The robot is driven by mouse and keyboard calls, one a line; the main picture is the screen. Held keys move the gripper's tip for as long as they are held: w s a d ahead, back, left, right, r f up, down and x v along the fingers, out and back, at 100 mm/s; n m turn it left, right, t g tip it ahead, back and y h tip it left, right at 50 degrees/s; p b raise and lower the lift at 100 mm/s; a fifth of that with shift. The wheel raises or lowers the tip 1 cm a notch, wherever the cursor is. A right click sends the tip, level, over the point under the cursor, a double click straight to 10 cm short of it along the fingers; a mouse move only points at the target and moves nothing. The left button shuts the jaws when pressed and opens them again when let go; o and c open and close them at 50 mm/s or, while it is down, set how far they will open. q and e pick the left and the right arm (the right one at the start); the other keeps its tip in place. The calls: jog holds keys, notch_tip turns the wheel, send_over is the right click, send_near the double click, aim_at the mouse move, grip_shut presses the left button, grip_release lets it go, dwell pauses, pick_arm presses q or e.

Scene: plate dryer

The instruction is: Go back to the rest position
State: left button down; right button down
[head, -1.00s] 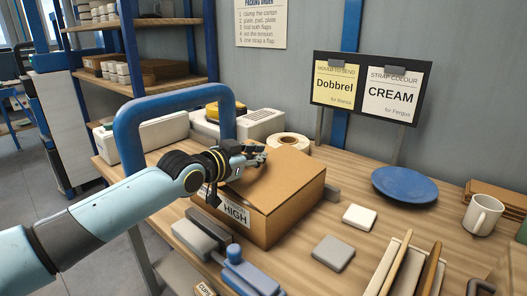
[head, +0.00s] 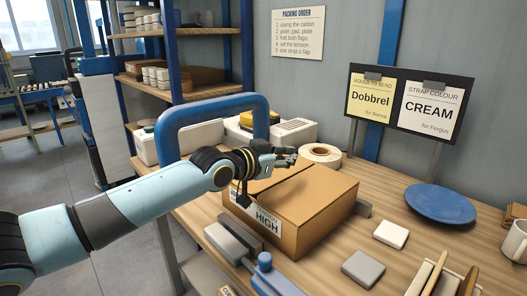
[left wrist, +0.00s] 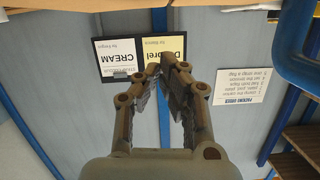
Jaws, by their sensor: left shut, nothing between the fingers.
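My left gripper (head: 280,158) is in the head view, above the back left part of a closed cardboard carton (head: 305,205) marked HIGH. Its fingers are together with nothing between them. In the left wrist view, the same gripper (left wrist: 165,62) points toward the wall, with its fingertips meeting in front of the sign board. Whether it touches the carton's top cannot be told, but it appears to be over it. My right gripper is in neither current view.
A blue arch (head: 160,130) stands beside the carton, close to my left forearm. The wooden table also holds a tape roll (head: 321,154), a blue plate (head: 440,204), a white block (head: 391,234), a grey block (head: 363,268) and a mug (head: 516,241). A sign board (head: 402,102) stands behind.

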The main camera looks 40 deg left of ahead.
pick_arm(q)
jog(key=p+v, duration=0.3)
jog(key=v, duration=0.4)
jog(key=shift+s+a, duration=0.1)
jog(key=shift+s+p, duration=0.55)
jog(key=shift+s, duration=0.5)
